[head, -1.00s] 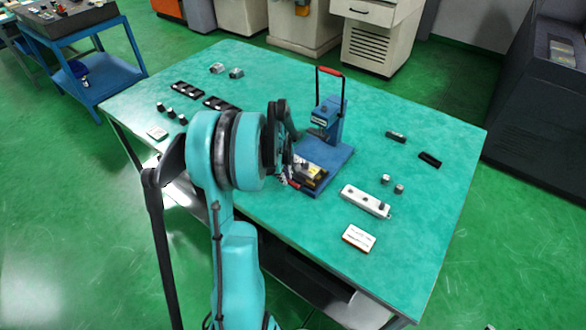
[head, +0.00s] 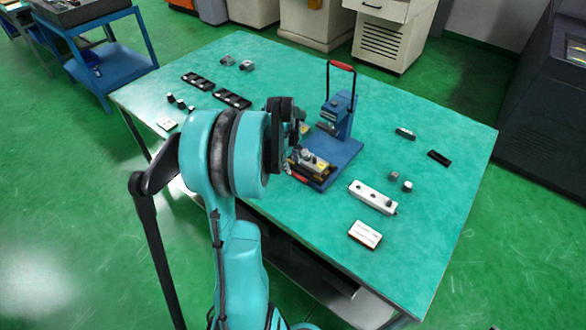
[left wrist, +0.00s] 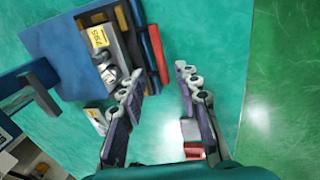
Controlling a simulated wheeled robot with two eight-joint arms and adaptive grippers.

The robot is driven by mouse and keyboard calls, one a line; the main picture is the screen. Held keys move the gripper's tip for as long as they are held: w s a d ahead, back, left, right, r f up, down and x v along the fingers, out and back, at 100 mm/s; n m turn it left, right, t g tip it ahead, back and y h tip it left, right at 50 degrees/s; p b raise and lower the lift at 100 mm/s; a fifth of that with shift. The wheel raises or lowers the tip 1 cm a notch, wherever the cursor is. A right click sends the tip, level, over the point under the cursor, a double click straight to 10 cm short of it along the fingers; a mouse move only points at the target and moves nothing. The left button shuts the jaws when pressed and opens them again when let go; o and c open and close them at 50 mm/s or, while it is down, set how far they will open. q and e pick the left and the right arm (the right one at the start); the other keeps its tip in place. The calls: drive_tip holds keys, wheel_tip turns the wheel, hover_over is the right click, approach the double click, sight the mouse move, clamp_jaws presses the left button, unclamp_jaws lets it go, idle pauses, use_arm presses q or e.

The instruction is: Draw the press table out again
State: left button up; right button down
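The blue press (head: 341,118) with its red-topped lever stands on the work table. Its press table (head: 318,164) sits low at the front of the blue base, with a yellow label and a red bar along its front. The left wrist view shows the yellow label (left wrist: 99,37) and the red bar (left wrist: 158,55). My left gripper (head: 296,150) is at the front left of the press, partly hiding the press table. In the left wrist view my left gripper (left wrist: 160,75) is open, its fingers apart with nothing seen between them; the red bar is beside the left fingertip. My right gripper is not in view.
A white block with holes (head: 373,196), a white card (head: 365,235) and small grey cylinders (head: 400,181) lie right of the press. Black trays (head: 232,98) and small parts lie on the left.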

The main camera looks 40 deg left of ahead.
use_arm(q)
wheel_tip(320, 180, up, 7)
drive_tip(key=s, duration=0.1)
drive_tip(key=shift+s, duration=0.2)
drive_tip(key=shift+d, duration=0.1)
drive_tip(key=s+d+r+m+t, duration=0.1)
drive_tip(key=d+r+m, duration=0.1)
drive_tip(key=d+m, duration=0.5)
drive_tip(key=s+d+r+m+t, duration=0.1)
drive_tip(key=d+r+m, duration=0.1)
drive_tip(key=d, duration=0.9)
drive_tip(key=s+d+m+t, duration=0.1)
drive_tip(key=s+d+m, duration=0.2)
drive_tip(key=d+m, duration=0.2)
drive_tip(key=s+d+f+m+t, duration=0.1)
drive_tip(key=s+d+m+t, duration=0.1)
drive_tip(key=d+m, duration=0.3)
drive_tip(key=shift+s+d+f, duration=0.2)
drive_tip(key=shift+s+d, duration=0.65)
drive_tip(key=shift+d, duration=0.4)
